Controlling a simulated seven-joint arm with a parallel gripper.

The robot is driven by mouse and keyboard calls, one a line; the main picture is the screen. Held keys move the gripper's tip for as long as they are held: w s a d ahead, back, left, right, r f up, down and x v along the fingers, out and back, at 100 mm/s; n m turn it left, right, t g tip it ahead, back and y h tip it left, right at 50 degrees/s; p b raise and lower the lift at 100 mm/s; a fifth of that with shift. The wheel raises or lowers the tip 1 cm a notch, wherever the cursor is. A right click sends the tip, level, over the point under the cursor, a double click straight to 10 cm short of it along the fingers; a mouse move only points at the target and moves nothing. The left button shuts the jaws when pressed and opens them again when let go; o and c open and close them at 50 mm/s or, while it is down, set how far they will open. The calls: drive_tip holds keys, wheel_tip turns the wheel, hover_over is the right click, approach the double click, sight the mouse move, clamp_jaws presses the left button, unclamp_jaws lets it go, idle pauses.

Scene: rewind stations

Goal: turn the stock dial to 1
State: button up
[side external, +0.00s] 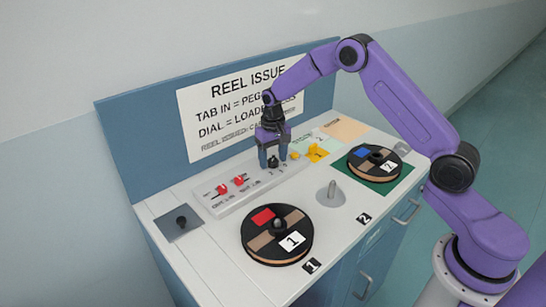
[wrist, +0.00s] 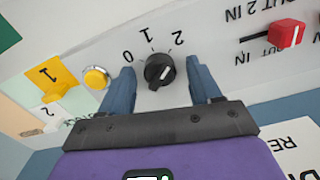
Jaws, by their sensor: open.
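The stock dial (wrist: 159,70) is a small black knob on the pale panel in the wrist view, with the marks 0, 1 and 2 fanned along one side. In the side view the dial (side external: 272,161) is a dark shape partly hidden by my gripper (side external: 273,163). My gripper (wrist: 160,72) is open, with one blue finger on each side of the knob. A gap shows between knob and fingers in the wrist view.
A yellow button (wrist: 96,78) sits beside the dial. Two red sliders (side external: 231,185) are farther along the panel. A reel marked 1 (side external: 262,249) lies in front, a reel marked 2 (side external: 360,166) is on a green mat, and a bare grey peg (side external: 331,195) stands between them.

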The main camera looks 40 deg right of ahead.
drive_tip(key=c, duration=1)
drive_tip(key=shift+c, duration=0.2)
drive_tip(key=shift+n, duration=0.3)
drive_tip(key=n, duration=0.4)
drive_tip(key=shift+n, duration=2.5)
drive_tip(key=o, duration=1)
